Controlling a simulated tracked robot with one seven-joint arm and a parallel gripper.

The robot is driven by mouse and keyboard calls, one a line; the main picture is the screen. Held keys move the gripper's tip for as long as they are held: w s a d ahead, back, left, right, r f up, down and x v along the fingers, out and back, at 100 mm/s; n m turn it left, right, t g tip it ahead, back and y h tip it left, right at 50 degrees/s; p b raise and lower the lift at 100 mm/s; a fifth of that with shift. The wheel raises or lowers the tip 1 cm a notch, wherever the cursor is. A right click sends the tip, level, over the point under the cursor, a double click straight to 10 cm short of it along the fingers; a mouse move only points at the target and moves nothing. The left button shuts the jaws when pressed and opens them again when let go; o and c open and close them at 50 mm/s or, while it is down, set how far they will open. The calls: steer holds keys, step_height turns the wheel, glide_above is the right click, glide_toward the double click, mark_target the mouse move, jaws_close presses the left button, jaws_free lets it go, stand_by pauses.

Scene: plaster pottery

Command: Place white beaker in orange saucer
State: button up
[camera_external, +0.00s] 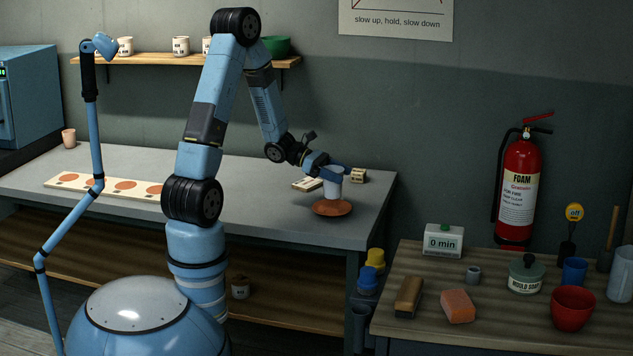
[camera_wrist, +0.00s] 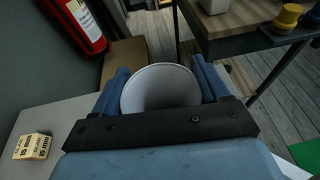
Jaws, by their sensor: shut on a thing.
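The white beaker (camera_external: 332,188) is upright, held between the fingers of my gripper (camera_external: 327,168). The orange saucer (camera_external: 332,208) lies on the grey bench near its right end. The beaker is directly over the saucer in the external view; whether its base touches the saucer, I cannot tell. In the wrist view, the beaker's open rim (camera_wrist: 160,88) shows between the two blue fingers of my gripper (camera_wrist: 161,86), one on each side. The saucer is hidden in the wrist view.
Small labelled boxes (camera_external: 357,176) stand behind the beaker; one box (camera_wrist: 33,146) shows at the left in the wrist view. A long board with orange discs (camera_external: 100,187) lies on the bench at left. A wooden table (camera_external: 400,325) with several items stands at right, beyond the bench edge.

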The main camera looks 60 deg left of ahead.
mark_target(340, 189)
steer(key=shift+f, duration=2.25)
steer(key=shift+f, duration=0.35)
steer(key=o, duration=1)
steer(key=shift+f, duration=0.1)
steer(key=shift+o, duration=0.2)
